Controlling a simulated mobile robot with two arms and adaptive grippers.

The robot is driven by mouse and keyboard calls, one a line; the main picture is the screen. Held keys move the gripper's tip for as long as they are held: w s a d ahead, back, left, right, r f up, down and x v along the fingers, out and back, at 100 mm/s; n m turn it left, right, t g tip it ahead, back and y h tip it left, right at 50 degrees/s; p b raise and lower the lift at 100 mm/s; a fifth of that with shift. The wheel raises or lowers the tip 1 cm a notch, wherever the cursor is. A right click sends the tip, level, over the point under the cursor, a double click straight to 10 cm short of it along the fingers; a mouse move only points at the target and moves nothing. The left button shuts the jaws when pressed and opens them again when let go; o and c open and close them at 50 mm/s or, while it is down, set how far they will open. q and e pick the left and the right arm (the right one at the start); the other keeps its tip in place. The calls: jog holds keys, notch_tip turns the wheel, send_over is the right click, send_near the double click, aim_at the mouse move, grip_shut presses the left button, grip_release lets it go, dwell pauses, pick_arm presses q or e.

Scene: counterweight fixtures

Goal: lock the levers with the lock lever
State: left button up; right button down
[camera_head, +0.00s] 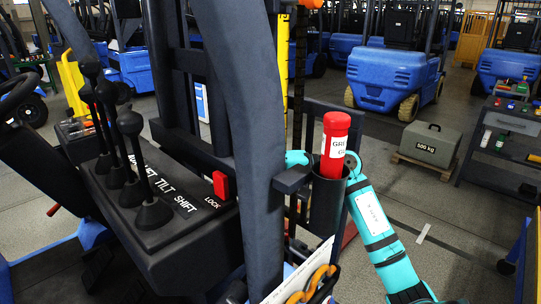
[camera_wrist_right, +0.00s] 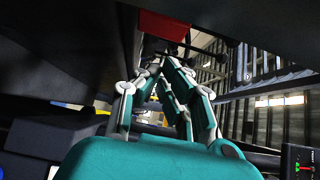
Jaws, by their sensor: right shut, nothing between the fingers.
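The red lock lever (camera_head: 220,185) stands on the console of a forklift in the head view, beside the white word LOCK. In the right wrist view it is the red block (camera_wrist_right: 178,27) at the top, just beyond the fingertips. Several black levers (camera_head: 133,140) with round knobs rise from the console to its left. My right gripper (camera_wrist_right: 161,68) is shut and empty, pointing toward the red block; I cannot tell whether it touches. In the head view its fingers are hidden behind the dark pillar. My left gripper is not in view.
The thick dark pillar (camera_head: 247,100) stands between the lock lever and my right arm. A red cylinder (camera_head: 336,140) sits in a dark holder (camera_head: 328,205) close to that arm. A 500 kg weight (camera_head: 430,143) and blue forklifts stand behind.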

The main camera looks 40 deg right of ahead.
aim_at(221, 173)
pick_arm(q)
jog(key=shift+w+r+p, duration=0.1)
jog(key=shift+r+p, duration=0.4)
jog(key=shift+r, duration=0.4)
pick_arm(e)
jog(key=a, duration=0.2)
jog(key=shift+s+a, duration=0.2)
jog(key=shift+a, duration=0.15)
pick_arm(q)
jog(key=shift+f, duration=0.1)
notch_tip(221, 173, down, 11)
jog(key=b, duration=1.1)
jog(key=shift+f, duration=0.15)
pick_arm(e)
jog(key=shift+s+a+r+n+g+h, duration=0.1)
jog(key=shift+a+r+n+g+h, duration=0.2)
jog(key=shift+a+r+n+h, duration=0.2)
jog(key=shift+a+r+n+g+h, duration=0.3)
jog(key=shift+a+n+h, duration=0.1)
jog(key=shift+a, duration=0.2)
